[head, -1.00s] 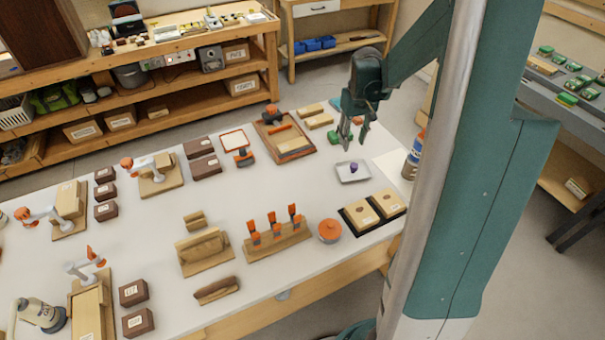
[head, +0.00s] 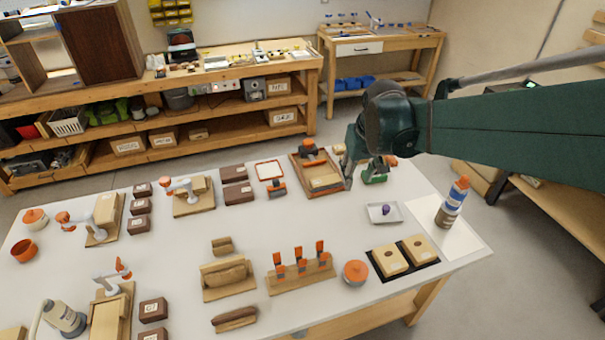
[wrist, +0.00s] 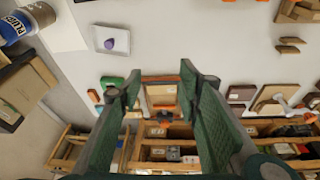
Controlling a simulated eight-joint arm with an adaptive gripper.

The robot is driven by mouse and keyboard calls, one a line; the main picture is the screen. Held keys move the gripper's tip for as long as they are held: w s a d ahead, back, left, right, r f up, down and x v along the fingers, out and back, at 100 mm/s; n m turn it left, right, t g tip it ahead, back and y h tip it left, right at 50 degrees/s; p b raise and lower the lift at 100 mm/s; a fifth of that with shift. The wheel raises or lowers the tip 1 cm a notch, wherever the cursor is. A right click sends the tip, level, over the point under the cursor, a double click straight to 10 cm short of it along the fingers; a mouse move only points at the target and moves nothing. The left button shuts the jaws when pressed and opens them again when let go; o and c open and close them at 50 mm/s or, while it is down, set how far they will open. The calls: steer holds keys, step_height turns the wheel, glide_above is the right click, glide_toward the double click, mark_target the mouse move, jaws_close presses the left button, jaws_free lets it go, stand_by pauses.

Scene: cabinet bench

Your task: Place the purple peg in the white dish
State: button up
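The purple peg (head: 386,210) lies in the shallow white dish (head: 373,219) at the right part of the bench. In the wrist view the peg (wrist: 110,43) also shows inside the dish (wrist: 125,33), at the upper left, outside my fingers. My gripper (head: 354,182) is up and to the left of the dish, by the right edge of a wooden tray, apart from the peg. In the wrist view my gripper (wrist: 160,76) has its fingers spread wide with nothing held between them.
Two wooden blocks (head: 408,254) on a black mat and an orange round pot (head: 355,272) are in front. A green item (head: 375,174) is behind the dish. The wooden tray (head: 333,188) is near my gripper.

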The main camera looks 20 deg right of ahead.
steer(key=s+a+r+t, duration=0.2)
steer(key=s+a, duration=0.5)
steer(key=s+a+r+n+t, duration=0.1)
steer(key=s+a+t, duration=0.1)
steer(key=s+a, duration=0.5)
steer(key=shift+s+a+r+y, duration=0.2)
steer(key=shift+a+r+y, duration=0.2)
steer(key=shift+a, duration=0.2)
stand_by(0.8)
